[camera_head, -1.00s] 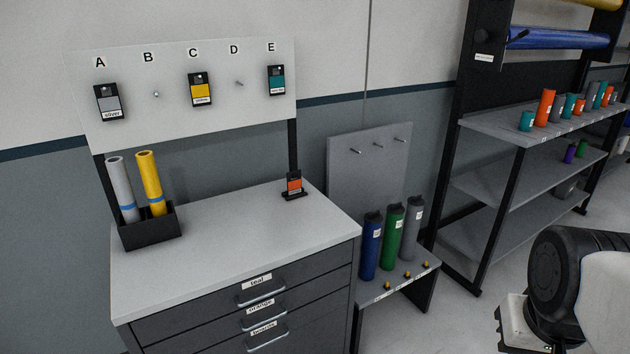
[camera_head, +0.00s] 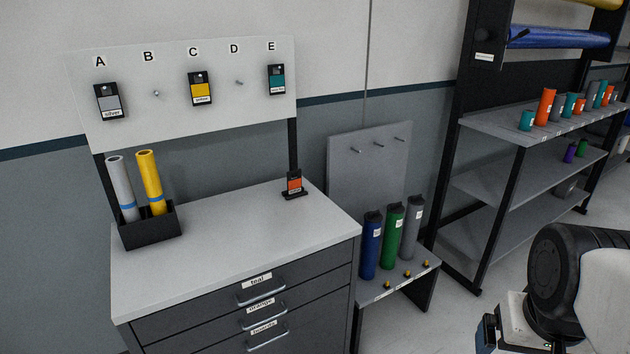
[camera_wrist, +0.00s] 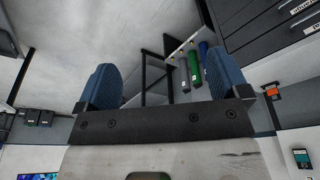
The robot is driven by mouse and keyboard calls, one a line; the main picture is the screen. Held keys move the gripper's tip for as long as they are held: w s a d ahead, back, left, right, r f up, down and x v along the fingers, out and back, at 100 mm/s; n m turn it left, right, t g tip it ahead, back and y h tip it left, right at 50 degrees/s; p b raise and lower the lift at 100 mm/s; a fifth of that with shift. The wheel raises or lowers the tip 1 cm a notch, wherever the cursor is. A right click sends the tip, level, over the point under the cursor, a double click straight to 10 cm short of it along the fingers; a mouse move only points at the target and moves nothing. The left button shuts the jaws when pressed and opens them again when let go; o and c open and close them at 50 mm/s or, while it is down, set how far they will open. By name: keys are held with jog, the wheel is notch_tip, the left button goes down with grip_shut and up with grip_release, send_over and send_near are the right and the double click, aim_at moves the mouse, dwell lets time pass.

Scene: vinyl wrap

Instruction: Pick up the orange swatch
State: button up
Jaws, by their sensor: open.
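The orange swatch (camera_head: 294,183) is a small black card with an orange patch, upright in a dark stand at the back right of the cabinet top (camera_head: 215,235). The swatch also shows small at the right of the wrist view (camera_wrist: 272,92). My gripper (camera_wrist: 160,88) shows two blue fingers spread wide in the wrist view, open with nothing between them. In the head view, part of my arm (camera_head: 560,290) is at the lower right, well away from the cabinet and the swatch.
A pegboard (camera_head: 130,75) holds silver, yellow and teal swatches; pegs B and D are bare. A black bin (camera_head: 152,230) with silver and yellow rolls stands on the cabinet's left. A low stand (camera_head: 400,285) with several rolls is to the right. The cabinet top's middle is clear.

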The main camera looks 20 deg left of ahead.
jog(key=w+a+r+n, duration=0.1)
jog(key=w+a+r, duration=0.25)
jog(key=w, duration=0.75)
jog(key=w+a+r+n, duration=0.1)
jog(key=w+a+r, duration=0.3)
jog(key=w, duration=0.6)
jog(key=w+a+r+n, duration=0.2)
jog(key=w+a, duration=0.3)
jog(key=w, duration=0.6)
jog(key=n+g+y, duration=0.1)
jog(key=n+g, duration=0.1)
jog(key=n, duration=0.3)
send_over(295, 171)
jog(key=d, duration=0.1)
notch_tip(295, 171, down, 18)
jog(key=shift+s+a+f, duration=0.15)
jog(key=shift+s+a, duration=0.05)
jog(key=shift+a, duration=0.1)
jog(key=shift+a+f, duration=0.1)
jog(key=shift+f, duration=1.2)
